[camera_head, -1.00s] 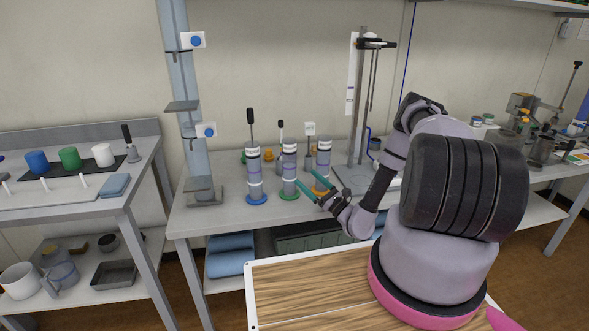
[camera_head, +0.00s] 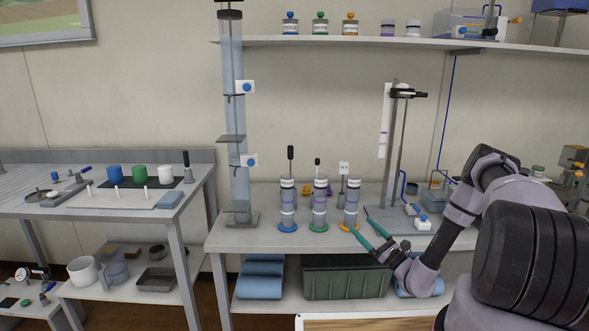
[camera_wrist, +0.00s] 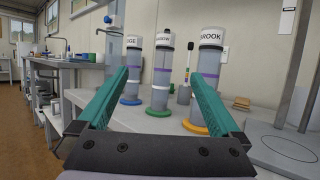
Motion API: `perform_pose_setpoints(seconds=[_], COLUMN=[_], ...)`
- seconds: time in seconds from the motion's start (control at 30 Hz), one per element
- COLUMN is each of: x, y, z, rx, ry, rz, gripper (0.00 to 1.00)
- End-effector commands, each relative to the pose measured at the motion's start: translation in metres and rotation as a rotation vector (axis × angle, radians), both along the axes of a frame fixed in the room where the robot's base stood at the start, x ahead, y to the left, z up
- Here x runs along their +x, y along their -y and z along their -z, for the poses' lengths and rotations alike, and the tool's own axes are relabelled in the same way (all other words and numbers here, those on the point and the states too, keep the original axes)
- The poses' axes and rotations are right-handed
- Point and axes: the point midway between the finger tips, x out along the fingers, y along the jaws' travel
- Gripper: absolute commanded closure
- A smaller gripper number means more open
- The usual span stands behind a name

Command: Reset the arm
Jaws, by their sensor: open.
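My gripper (camera_head: 366,244) has two green fingers. In the head view it is at the front of the bench, just in front of the cylinder with the orange base. In the wrist view my gripper (camera_wrist: 165,95) is open with nothing between its fingers. Three labelled cylinders stand upright on the bench: one with a blue base (camera_head: 287,206), one with a green base (camera_head: 319,206) and one with an orange base (camera_head: 351,205). In the wrist view the orange-based cylinder (camera_wrist: 208,65) is the nearest, behind the right finger. I cannot tell whether that finger touches it.
A tall clear column (camera_head: 232,120) stands left of the cylinders. A metal stand (camera_head: 392,150) is behind my arm. A shelf (camera_head: 450,45) with small jars runs above. A side bench (camera_head: 60,207) with cups is at left.

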Motion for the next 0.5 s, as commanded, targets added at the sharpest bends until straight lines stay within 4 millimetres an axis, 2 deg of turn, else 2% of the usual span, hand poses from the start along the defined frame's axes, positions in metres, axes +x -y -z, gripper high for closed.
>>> perform_pose_setpoints(seconds=[0.27,0.5], x=[0.001,-0.004], y=[-0.011,-0.030], z=[-0.034,-0.082], rx=[-0.053,-0.142], ry=[0.047,0.111], rz=[-0.104,-0.259], gripper=[0.00,0.00])
